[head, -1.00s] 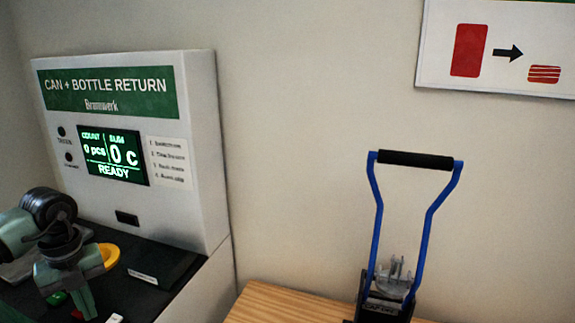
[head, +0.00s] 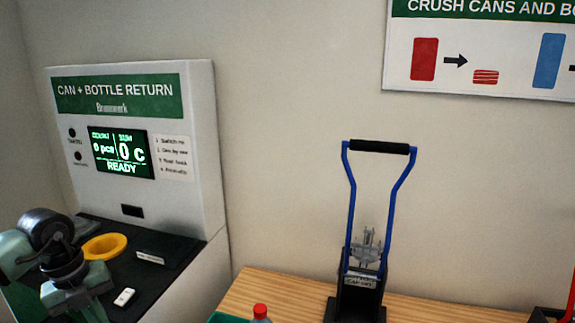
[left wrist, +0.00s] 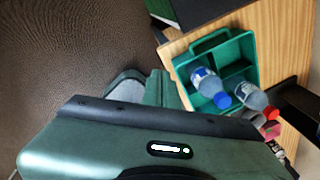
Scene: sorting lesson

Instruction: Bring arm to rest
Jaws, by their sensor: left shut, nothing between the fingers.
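My left arm comes in at the lower left of the head view, in front of the return machine's black counter. Its gripper (head: 96,312) points down near the bottom edge, with the tips partly cut off. In the left wrist view the left gripper (left wrist: 148,84) is shut and empty, over brown floor and beside a green divided crate (left wrist: 247,52). My right gripper is not in view.
The white return machine (head: 205,150) reads READY; a yellow ring (head: 104,247) is on its black counter. A blue-handled crusher (head: 354,215) stands on the wooden table (head: 430,308). Something red and black (head: 560,310) shows at the right edge. A poster (head: 500,80) hangs above.

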